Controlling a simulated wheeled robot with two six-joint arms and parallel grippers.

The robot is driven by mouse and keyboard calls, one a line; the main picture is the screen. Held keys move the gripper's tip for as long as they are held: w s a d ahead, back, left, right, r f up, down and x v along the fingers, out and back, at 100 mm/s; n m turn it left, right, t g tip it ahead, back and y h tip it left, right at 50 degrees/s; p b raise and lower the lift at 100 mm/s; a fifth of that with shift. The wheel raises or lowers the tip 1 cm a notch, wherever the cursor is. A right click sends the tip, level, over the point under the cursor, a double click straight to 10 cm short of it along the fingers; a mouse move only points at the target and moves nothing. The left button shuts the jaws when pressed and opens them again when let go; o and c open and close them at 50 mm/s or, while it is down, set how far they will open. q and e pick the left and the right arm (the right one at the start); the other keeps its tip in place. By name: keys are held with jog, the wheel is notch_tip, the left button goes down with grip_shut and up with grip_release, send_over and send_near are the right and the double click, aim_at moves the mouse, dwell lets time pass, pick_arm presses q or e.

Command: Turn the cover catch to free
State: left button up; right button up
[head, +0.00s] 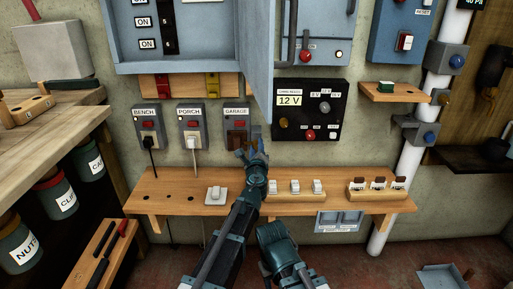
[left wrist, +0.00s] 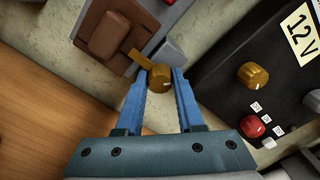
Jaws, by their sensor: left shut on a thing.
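The cover catch (left wrist: 160,78) is a brass knob with a flat brass tab. In the left wrist view the tab reaches up and left over the edge of a brown cover (left wrist: 108,35). That cover belongs to the grey GARAGE box (head: 236,113) on the wall. My left gripper (head: 250,149) is at the box's lower right. In the left wrist view its blue fingers (left wrist: 160,95) are shut on the knob, one on each side. The catch is largely hidden behind the gripper in the head view.
BENCH (head: 149,125) and PORCH (head: 191,123) boxes with plugged cords are to the left. A black 12 V panel (head: 307,110) is close on the right. An open blue cabinet door (head: 257,60) juts out above. A wooden shelf (head: 180,200) runs below.

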pick_arm(q)
grip_shut()
jog(key=shift+n, duration=1.5)
jog(key=n, duration=0.9)
jog(key=shift+n, duration=1.9)
